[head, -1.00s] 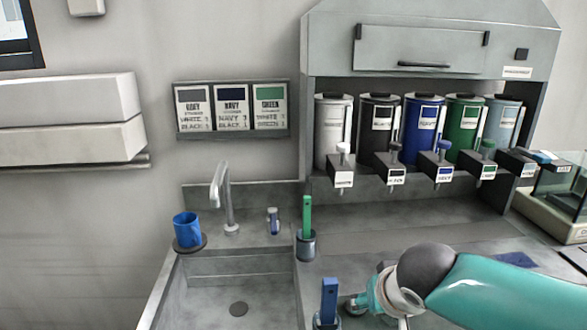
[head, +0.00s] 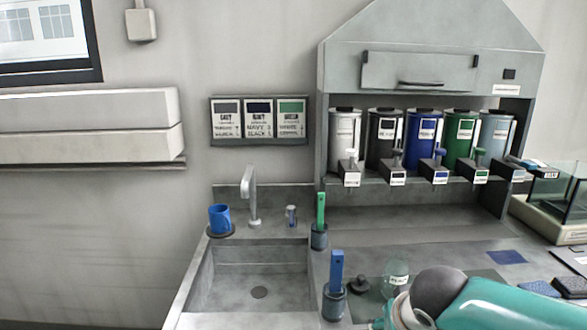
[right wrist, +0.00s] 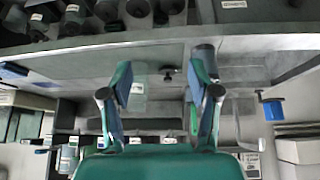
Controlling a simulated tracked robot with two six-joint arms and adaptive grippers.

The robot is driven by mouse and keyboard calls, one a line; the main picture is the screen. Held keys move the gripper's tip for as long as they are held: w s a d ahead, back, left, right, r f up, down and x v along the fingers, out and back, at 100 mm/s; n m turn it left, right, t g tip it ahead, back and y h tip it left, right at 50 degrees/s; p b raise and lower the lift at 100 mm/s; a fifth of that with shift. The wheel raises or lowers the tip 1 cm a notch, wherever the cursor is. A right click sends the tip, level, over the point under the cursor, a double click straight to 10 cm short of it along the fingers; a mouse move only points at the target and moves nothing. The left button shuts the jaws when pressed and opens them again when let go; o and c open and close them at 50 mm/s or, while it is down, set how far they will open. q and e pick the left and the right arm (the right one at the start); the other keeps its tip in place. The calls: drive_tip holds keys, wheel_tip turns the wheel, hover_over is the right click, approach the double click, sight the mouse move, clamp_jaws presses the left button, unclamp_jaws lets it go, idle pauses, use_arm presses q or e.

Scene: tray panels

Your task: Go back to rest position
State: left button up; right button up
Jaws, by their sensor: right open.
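My right arm comes in at the lower right of the head view, teal with a dark grey joint, over the counter. Its gripper is not clearly seen there. In the right wrist view my right gripper (right wrist: 161,84) has its two fingers wide apart with nothing between them. My left gripper is in neither view. Close to my right arm in the head view are a clear jar with a label (head: 396,279), a small dark knobbed piece (head: 358,285) and a blue-handled tool (head: 336,272) upright in a dark cup (head: 334,305).
A sink (head: 259,267) with a tap (head: 253,205) is at centre left, a blue mug (head: 219,217) on its back corner. A green-handled tool (head: 320,211) stands beside it. A dispenser rack (head: 428,72) with several coloured canisters is behind. A glass-sided box (head: 557,190) stands at right.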

drive_tip(key=s+d+f+g+p, duration=0.1)
drive_tip(key=s+f+g, duration=0.15)
drive_tip(key=f, duration=0.55)
drive_tip(key=s+d+f+g+p, duration=0.2)
drive_tip(key=f+g, duration=0.1)
drive_tip(key=f, duration=0.6)
drive_tip(key=s+a+f+y+p, duration=0.1)
drive_tip(key=s+a+f+y, duration=0.1)
drive_tip(key=s+a+f, duration=0.2)
drive_tip(key=s+a+f+m+y+p, duration=0.1)
drive_tip(key=s+a+f, duration=0.3)
drive_tip(key=s+f, duration=0.6)
wheel_tip(320, 180, down, 3)
drive_tip(key=shift+a+y, duration=0.25)
drive_tip(key=shift+y, duration=0.45)
